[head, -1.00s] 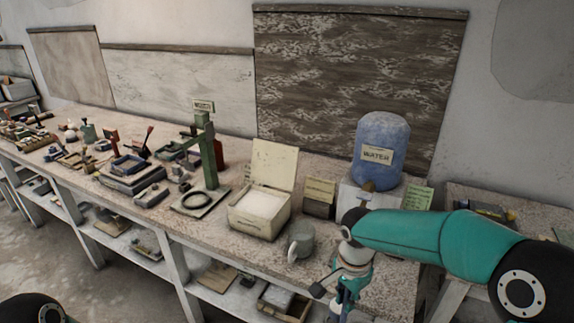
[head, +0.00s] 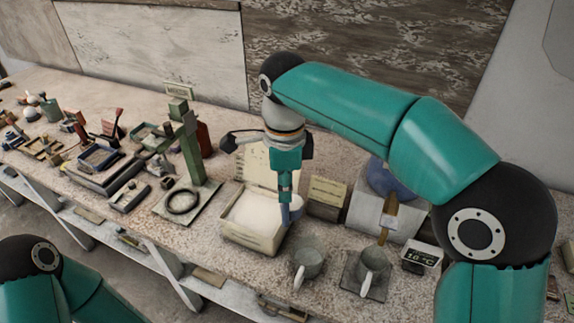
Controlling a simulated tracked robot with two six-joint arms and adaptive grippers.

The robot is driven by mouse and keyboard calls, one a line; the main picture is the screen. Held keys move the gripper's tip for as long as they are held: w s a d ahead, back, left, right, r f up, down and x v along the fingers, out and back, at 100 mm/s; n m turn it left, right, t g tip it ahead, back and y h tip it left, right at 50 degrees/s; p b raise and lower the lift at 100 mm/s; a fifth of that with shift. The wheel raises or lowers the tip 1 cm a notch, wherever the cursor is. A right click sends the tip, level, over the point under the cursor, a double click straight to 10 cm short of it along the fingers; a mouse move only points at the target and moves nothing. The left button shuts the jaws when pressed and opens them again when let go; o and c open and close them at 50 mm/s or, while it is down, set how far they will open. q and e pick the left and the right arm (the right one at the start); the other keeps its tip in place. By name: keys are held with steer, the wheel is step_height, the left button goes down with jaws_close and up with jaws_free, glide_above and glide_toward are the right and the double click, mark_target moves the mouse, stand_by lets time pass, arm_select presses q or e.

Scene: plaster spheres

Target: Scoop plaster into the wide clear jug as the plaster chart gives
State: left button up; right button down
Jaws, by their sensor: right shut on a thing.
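My right gripper (head: 285,188) points down over the right edge of the plaster bin. It is shut on a small blue-grey scoop (head: 292,213), partly hidden by the fingers. The open cream bin (head: 248,238) holds white plaster (head: 258,210). Its raised lid (head: 256,163) bears writing too small to read and is partly covered by my gripper. Two grey, see-through-looking jugs stand in front: a left jug (head: 309,256) on the bench and a right jug (head: 374,262) on a dark plate (head: 352,283). I cannot tell which is the wide one. My left gripper is out of view.
A small display (head: 421,256) reading about 16 °C stands right of the jugs. The blue water container (head: 382,178) is partly behind my right arm, with a tap (head: 388,215) below. A green stand (head: 190,145) with a ring (head: 184,202) stands left of the bin.

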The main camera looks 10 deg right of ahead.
steer(key=s+d+f+t+y+b, duration=0.5)
steer(key=f+y+b, duration=0.4)
steer(key=b, duration=1.1)
steer(key=shift+d+f+t+y, duration=0.35)
steer(key=shift+d+t+y, duration=0.35)
steer(key=shift+d, duration=0.55)
stand_by(1.0)
